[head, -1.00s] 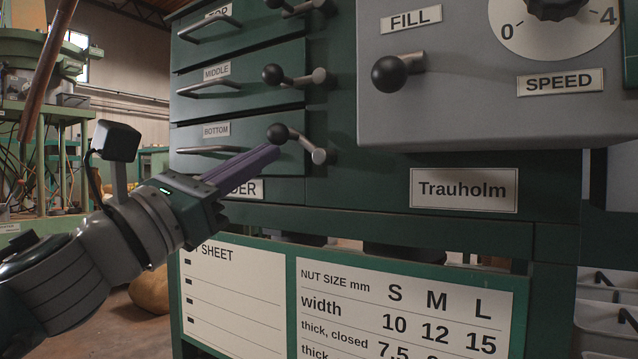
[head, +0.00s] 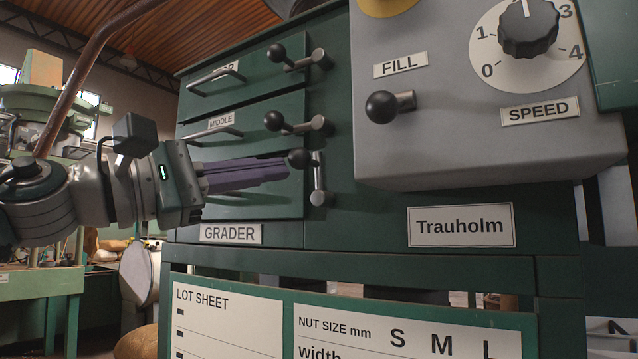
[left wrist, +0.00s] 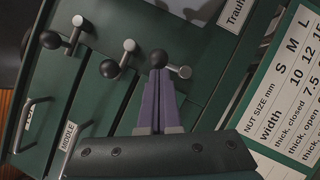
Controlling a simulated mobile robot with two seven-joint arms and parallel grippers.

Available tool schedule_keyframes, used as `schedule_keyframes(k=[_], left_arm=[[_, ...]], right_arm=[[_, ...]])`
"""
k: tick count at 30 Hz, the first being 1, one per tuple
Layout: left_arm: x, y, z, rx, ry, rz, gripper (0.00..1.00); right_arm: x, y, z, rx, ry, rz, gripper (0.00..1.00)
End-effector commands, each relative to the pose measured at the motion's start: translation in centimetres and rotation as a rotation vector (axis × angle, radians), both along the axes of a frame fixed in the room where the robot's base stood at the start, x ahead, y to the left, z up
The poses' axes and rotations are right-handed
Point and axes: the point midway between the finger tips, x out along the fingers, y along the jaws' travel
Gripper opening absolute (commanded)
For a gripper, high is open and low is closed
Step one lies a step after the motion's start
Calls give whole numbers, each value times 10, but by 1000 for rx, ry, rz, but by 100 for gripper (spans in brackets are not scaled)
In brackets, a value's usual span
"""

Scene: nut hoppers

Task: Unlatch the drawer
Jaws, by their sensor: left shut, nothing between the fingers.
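The green grader cabinet has three stacked drawers, each with a ball-knobbed latch at its right side. The middle latch (head: 300,127) and the top latch (head: 300,62) lie across, with balls to the left. My left gripper (head: 285,164) is shut and empty, its tips at the bottom latch's ball, seemingly touching it. In the left wrist view the tips (left wrist: 158,76) meet that ball (left wrist: 159,58).
To the right, the grey box (head: 440,150) juts out with a fill knob (head: 382,107) and a speed dial (head: 528,28). A lot sheet and nut-size board (head: 288,330) stands below. A brown pipe (head: 85,70) crosses at the left.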

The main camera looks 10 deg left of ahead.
Motion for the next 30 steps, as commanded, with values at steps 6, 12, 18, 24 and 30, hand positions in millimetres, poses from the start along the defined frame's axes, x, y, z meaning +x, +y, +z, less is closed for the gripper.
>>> schedule_keyframes(k=[6,12,18,24,30], left_arm=[[0,-1,2,55,-20,1,0],[-1,-2,2,69,-24,1,0],[-1,-2,2,69,-24,1,0],[-1,-2,1,68,-24,1,0],[-3,5,-15,70,-24,1,0]], right_arm=[[0,-1,-2,-2,0,1,87],[0,-1,-3,-4,-1,3,87],[0,-1,-3,-4,-1,3,87],[0,-1,-4,-4,-1,2,87],[0,-1,-27,-4,-1,2,87]])
